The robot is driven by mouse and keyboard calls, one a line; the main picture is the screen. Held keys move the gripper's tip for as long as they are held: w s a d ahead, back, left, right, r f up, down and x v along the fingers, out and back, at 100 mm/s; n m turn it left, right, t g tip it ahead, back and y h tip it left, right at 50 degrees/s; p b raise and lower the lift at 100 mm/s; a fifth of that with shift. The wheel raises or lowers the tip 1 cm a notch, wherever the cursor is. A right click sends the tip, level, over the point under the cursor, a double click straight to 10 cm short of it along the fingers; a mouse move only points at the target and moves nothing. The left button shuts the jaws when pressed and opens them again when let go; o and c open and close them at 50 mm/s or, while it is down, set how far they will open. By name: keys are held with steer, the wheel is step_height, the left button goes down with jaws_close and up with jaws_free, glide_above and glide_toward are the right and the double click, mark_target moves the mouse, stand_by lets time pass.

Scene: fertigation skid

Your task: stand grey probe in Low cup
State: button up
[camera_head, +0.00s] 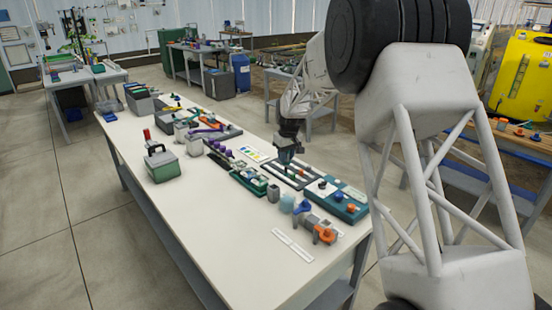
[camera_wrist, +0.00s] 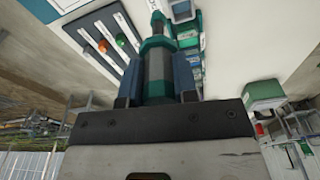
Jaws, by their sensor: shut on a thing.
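My gripper (camera_head: 288,156) is over the right half of the long white table, pointing down near a dark slotted tray (camera_head: 295,174). In the wrist view my gripper (camera_wrist: 158,82) is shut on a grey probe (camera_wrist: 156,70) with green-teal collars. The probe sits between the two blue-grey fingers, its narrower dark end pointing away from the wrist. In the head view the probe is too small to make out clearly. I cannot tell which thing is the Low cup; no label is readable. A small grey upright container (camera_head: 273,193) stands in front of the slotted tray.
A teal panel (camera_head: 337,200) with coloured knobs lies right of the slotted tray. An orange-and-grey fitting (camera_head: 323,234) is near the right end. A green box (camera_head: 163,166) stands farther left.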

steer(key=s+d+r+m, duration=0.3)
steer(key=d, duration=0.6)
steer(key=s+d+r+m, duration=0.3)
steer(key=d, duration=0.7)
steer(key=s+a+f+n, duration=0.4)
steer(key=s+f+n, duration=0.3)
steer(key=s, duration=0.6)
steer(key=shift+a+f+n, duration=0.2)
steer(key=shift+f+n, duration=0.1)
steer(key=shift+f, duration=0.6)
steer(key=shift+s+f, duration=0.1)
steer(key=shift+f, duration=0.1)
step_height(320, 180, down, 8)
steer(key=o, duration=1.1)
steer(key=shift+f, duration=0.1)
steer(key=shift+c, duration=0.2)
